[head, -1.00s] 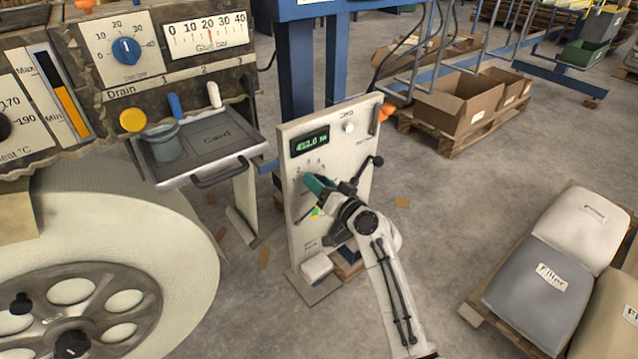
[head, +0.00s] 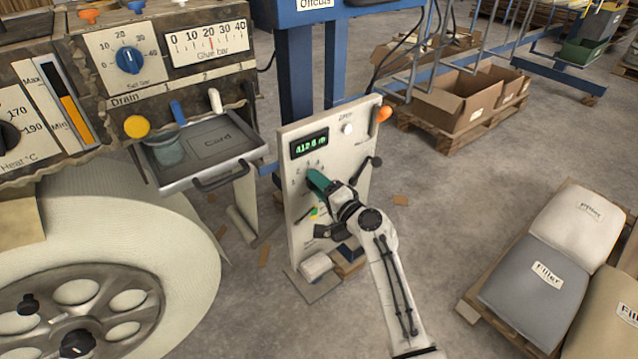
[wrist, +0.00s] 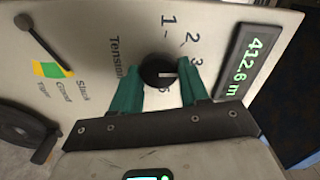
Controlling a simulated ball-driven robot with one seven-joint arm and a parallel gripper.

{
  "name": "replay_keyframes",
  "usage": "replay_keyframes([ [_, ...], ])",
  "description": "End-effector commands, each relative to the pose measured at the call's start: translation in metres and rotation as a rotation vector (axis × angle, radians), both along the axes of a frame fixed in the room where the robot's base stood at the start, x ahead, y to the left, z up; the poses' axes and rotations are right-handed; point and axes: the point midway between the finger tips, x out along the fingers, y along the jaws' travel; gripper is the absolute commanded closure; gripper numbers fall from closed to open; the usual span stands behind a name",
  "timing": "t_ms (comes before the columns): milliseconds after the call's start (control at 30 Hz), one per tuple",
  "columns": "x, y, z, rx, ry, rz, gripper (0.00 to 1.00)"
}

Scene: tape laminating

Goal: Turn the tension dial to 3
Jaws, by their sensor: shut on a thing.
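The tension dial (wrist: 158,70) is a black round knob with a white pointer line on a cream panel (head: 334,215). The green fingers of my gripper (wrist: 162,78) are on either side of it, shut on it. My gripper (head: 318,181) also shows at the panel in the head view, hiding the dial there. In the wrist view the pointer points right, toward the side with the 3 (wrist: 195,62), at or slightly past it. A green readout (wrist: 254,61) shows 412.6 m.
A grey tray (head: 235,178) with a cup stands to the left, above a large white roll (head: 190,250). Filler sacks (head: 530,290) lie on a pallet at right. Floor between is open.

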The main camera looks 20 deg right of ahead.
Motion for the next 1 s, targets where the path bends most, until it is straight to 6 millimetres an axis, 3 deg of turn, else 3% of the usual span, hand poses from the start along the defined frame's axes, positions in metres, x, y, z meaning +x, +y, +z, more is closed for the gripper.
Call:
replay_keyframes([
  [633, -0.0004, -0.0015, -0.0019, 0.044, 0.017, -0.003, 0.86],
  [667, -0.0004, -0.0015, -0.0019, 0.043, 0.017, -0.003, 0.53],
  [867, -0.0002, -0.0010, -0.0012, 0.043, 0.016, -0.001, 0.34],
  [1000, -0.0001, -0.0007, -0.0008, 0.044, 0.015, -0.001, 0.32],
])
